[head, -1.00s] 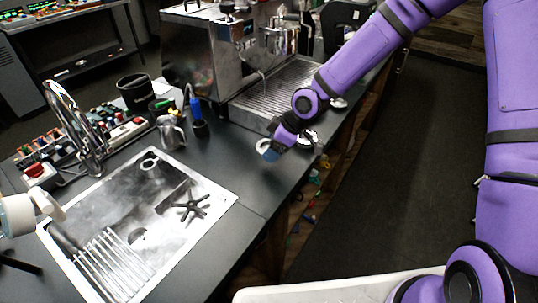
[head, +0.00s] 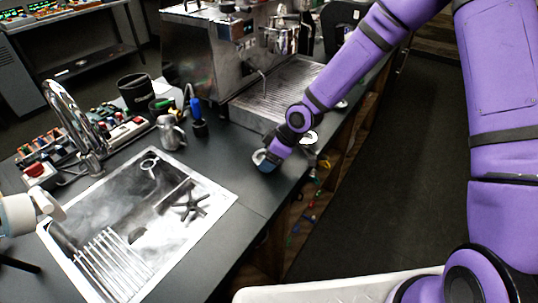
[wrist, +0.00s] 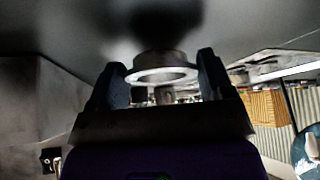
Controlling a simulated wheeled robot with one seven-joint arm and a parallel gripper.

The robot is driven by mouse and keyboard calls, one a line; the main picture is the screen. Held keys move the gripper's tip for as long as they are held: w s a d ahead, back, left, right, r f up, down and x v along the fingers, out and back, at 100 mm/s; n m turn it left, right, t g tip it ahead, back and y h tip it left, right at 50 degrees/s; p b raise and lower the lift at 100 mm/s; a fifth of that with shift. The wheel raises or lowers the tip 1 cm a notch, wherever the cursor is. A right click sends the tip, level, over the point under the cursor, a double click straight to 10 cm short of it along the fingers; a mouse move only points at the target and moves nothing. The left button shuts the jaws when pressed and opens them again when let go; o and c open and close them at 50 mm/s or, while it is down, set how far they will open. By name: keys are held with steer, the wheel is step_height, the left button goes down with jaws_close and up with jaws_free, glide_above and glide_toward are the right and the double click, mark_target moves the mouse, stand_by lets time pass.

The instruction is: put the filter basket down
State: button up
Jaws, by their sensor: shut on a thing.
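The filter basket is a small round metal ring (wrist: 162,74) between my two dark fingers in the wrist view. In the head view only a pale part of the basket (head: 258,157) shows beside my fingertips. My gripper (head: 266,163) is shut on it, low over the dark counter (head: 232,171), in front of the espresso machine. It also shows in the wrist view (wrist: 161,69). I cannot tell whether the basket touches the counter.
The espresso machine (head: 210,55) and its drip tray (head: 265,95) stand behind. The sink (head: 95,205) lies left. A metal pitcher (head: 171,133) and a blue-handled tool (head: 196,108) stand on the counter. A pale round thing (head: 310,138) is partly hidden by my wrist. The counter's right edge is close.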

steer(key=shift+f, duration=0.3)
steer(key=o, duration=1)
steer(key=shift+r, duration=0.35)
steer(key=v, duration=1.2)
steer(key=shift+r, duration=0.2)
